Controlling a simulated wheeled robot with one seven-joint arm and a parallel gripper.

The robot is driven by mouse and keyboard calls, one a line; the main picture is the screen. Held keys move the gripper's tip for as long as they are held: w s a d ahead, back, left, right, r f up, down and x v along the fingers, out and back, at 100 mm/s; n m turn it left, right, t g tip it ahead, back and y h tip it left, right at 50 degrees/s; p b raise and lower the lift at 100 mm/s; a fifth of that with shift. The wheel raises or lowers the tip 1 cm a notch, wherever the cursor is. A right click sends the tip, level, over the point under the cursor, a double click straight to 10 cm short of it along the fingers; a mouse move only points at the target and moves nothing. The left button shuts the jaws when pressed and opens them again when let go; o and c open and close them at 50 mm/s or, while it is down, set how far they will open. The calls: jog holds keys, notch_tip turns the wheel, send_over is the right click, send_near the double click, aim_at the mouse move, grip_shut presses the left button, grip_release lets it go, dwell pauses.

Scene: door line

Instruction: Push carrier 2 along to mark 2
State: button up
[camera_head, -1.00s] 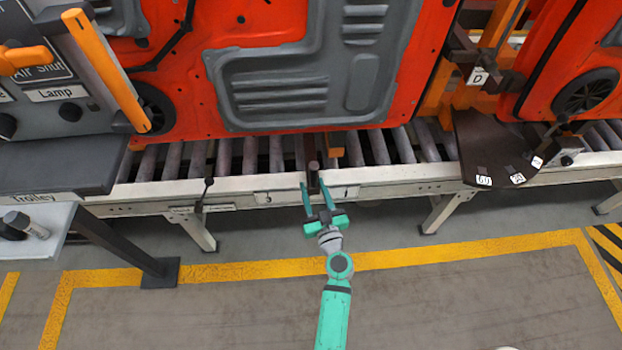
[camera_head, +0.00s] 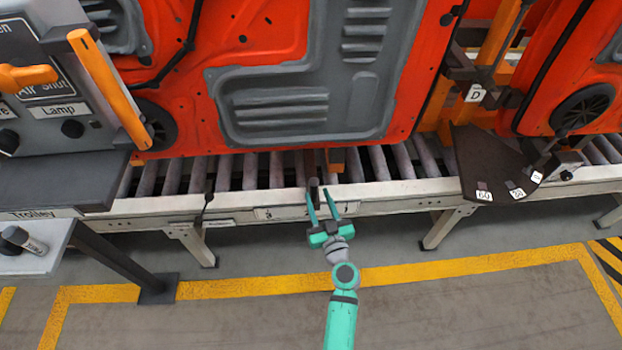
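A red door panel with a grey inner face (camera_head: 310,95) stands upright on a roller conveyor (camera_head: 250,172). Its carrier is mostly hidden behind it, and I see no carrier number. A short dark post (camera_head: 314,189) stands at the conveyor's front rail (camera_head: 400,190), below the door. My green gripper (camera_head: 321,201) reaches up to the rail from the front. Its fingers are apart, with the post between or just behind the tips, nearer the left finger. I cannot tell whether they touch. Small white rail labels (camera_head: 265,213) are too small to read.
At left are a grey control panel (camera_head: 60,110) with an orange lever and a trolley shelf (camera_head: 40,205). The floor (camera_head: 250,325) in front is clear.

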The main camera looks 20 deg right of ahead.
aim_at(311, 178)
jog(key=w, duration=0.8)
jog(key=shift+w+d, duration=0.35)
jog(key=shift+w, duration=0.05)
grip_shut()
